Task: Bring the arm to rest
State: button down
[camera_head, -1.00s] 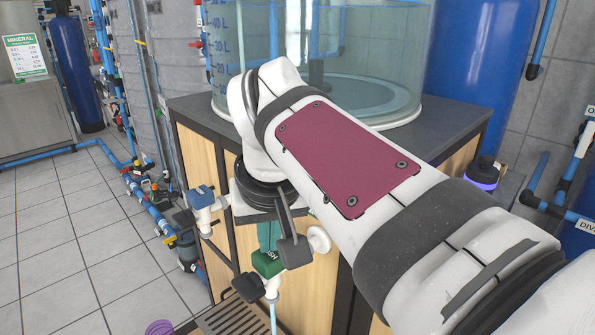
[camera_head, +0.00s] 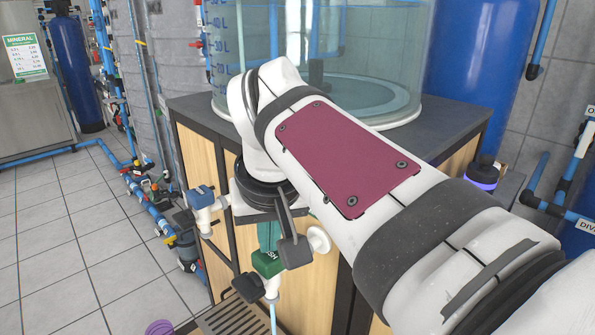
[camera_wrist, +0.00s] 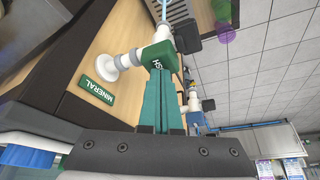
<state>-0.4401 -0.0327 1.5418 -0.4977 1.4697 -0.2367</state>
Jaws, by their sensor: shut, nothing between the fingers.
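My gripper (camera_head: 268,238) hangs pointing down in front of the wooden cabinet (camera_head: 330,285), below the white arm. Its teal fingers (camera_wrist: 162,98) are together in the wrist view, with nothing between them. My arm reaches in from the lower right of the head view.
A clear tank (camera_head: 385,60) stands on the cabinet's dark top. A white-and-blue valve (camera_head: 202,200) is left of my gripper, and a black handle (camera_head: 247,288) is below. A green "MINERAL" label (camera_wrist: 98,88) is in the wrist view. Tiled floor (camera_head: 75,260) is open at left.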

notch_tip(320, 180, up, 6)
jog(key=s+d+f+m+g, duration=0.2)
jog(key=s+d+f+m, duration=0.2)
jog(key=s+f, duration=0.7)
jog(key=s+d+f+m+g, duration=0.2)
jog(key=s+d+f+m, duration=0.2)
jog(key=s+d+f, duration=0.3)
jog(key=s+f, duration=0.4)
jog(key=f, duration=0.2)
jog(key=shift+s+d+f+m+g+y, duration=0.15)
jog(key=shift+s+d+m+g+y, duration=0.15)
jog(key=c, duration=1.6)
grip_release()
